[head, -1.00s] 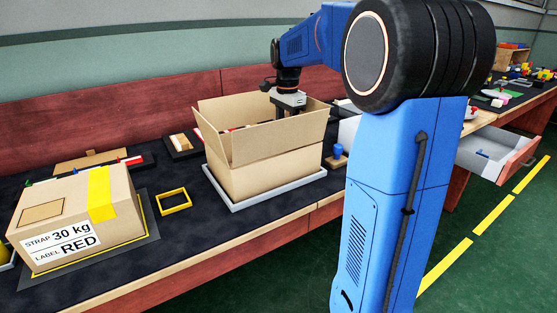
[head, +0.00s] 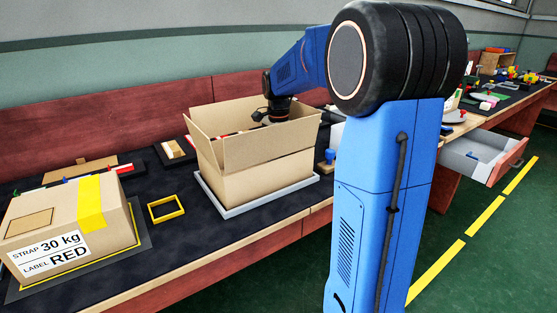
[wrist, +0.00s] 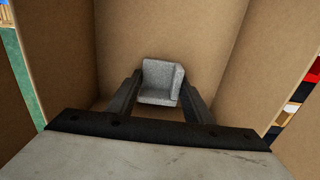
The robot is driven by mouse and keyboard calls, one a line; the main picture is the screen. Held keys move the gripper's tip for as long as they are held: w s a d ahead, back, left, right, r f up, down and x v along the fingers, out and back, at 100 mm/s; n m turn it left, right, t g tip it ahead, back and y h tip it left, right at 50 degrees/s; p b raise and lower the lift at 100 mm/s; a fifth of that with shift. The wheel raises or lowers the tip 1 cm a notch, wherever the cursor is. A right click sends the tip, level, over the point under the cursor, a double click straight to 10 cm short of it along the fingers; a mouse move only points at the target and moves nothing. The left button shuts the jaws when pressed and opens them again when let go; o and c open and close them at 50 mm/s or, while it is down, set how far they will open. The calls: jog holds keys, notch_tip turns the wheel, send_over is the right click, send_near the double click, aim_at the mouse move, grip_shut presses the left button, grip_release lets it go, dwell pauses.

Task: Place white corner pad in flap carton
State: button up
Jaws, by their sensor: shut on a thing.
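The flap carton (head: 255,177) stands open on a pale grey tray (head: 232,212), its flaps raised and spread outward. My gripper (wrist: 160,97) is down inside the carton, as the wrist view shows, and its fingers are shut on the white corner pad (wrist: 160,80). The pad looks light grey-white and speckled, with an upright wall on its right side. Brown carton walls surround it in the wrist view. I cannot tell whether the pad touches the carton floor. In the head view the carton walls hide the fingers and the pad.
A closed carton (head: 60,228) marked "30 kg" and "RED" sits at the left on a dark mat. A yellow frame (head: 166,208) lies between the cartons. An open drawer (head: 475,158) juts out at the right. The raised flaps stand close around my wrist.

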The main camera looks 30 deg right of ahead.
jog(key=o, duration=1)
notch_tip(320, 180, up, 12)
jog(key=shift+r, duration=0.1)
jog(key=shift+a, duration=0.1)
